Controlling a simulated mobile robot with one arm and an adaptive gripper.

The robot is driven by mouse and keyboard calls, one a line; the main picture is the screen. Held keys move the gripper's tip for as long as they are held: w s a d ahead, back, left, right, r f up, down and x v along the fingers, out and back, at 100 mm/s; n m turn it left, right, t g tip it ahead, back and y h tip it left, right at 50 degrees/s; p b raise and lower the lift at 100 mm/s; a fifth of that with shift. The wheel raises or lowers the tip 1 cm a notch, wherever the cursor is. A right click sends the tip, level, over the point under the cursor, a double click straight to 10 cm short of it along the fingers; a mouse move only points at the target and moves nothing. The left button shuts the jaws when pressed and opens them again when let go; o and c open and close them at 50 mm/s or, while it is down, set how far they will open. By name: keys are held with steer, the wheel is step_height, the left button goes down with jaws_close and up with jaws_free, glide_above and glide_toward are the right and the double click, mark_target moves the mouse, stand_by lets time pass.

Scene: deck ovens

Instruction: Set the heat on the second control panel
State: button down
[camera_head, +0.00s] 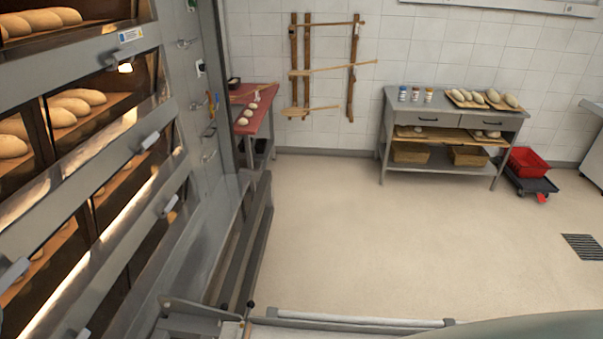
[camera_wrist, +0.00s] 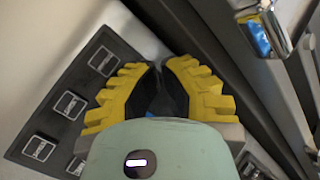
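In the wrist view, my gripper (camera_wrist: 161,66) has yellow ribbed fingers with dark inner pads. The fingertips are drawn together, and no held object shows between them. A dark control panel (camera_wrist: 62,115) with several square, light-framed switches (camera_wrist: 102,60) lies to the left of the fingers. The left finger overlaps its edge in the picture; I cannot tell whether they touch. Which panel this is, and its heat setting, cannot be read. In the head view, the deck oven (camera_head: 95,150) fills the left side, and my gripper is not visible there.
A chrome fitting with a blue part (camera_wrist: 258,33) is right of the fingers in the wrist view. In the head view, oven handles (camera_head: 150,141) stick out. A red-topped table (camera_head: 262,118) stands beyond the oven, and a grey workbench (camera_head: 465,112) is at the back. The middle floor is clear.

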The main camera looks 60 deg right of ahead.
steer(key=shift+d+r, duration=0.1)
steer(key=shift+r, duration=0.05)
steer(key=shift+s+d+p, duration=0.35)
steer(key=shift+s+p, duration=0.15)
steer(key=shift+p, duration=0.1)
stand_by(0.3)
steer(key=shift+w+a, duration=0.2)
steer(key=shift+w, duration=0.05)
